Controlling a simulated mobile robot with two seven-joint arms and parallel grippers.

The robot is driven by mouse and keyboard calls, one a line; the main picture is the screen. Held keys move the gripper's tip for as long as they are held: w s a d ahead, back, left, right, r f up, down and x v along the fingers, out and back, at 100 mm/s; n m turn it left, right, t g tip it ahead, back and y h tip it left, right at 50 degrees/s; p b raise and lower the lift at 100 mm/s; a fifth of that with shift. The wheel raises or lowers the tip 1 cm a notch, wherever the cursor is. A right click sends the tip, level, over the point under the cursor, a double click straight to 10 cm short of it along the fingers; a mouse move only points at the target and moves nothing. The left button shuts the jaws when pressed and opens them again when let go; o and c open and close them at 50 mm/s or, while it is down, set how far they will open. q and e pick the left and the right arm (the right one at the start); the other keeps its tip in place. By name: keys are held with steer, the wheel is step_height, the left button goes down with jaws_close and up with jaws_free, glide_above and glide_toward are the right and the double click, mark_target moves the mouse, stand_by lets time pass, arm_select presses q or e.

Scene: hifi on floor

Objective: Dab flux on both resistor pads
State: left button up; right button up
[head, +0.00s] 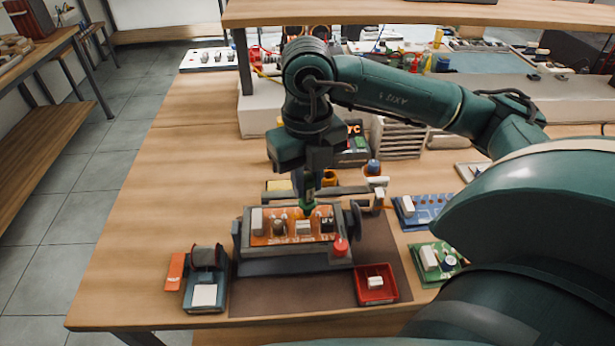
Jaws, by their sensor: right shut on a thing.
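My right gripper (307,185) points down over an orange circuit board (265,240). It is shut on a small green tool, probably the flux applicator (307,206). The tool's lower end is at or just above the board's back edge, right of the middle; I cannot tell if it touches. The board sits in a grey holder (292,265) and carries several parts, including pale blocks and dark pieces. The resistor pads are too small to make out. A red tray (376,297) at front right holds a small white part (375,282). My left gripper is out of view.
A blue-grey device with a white label (205,294) stands left of the holder. Blue (425,211) and green (436,262) boards lie to the right. A red knob (341,246) is at the holder's front right. The table's left side (175,190) is clear.

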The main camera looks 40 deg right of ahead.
steer(key=shift+r+p, duration=1.55)
steer(key=shift+r, duration=0.7)
steer(key=shift+f, duration=0.15)
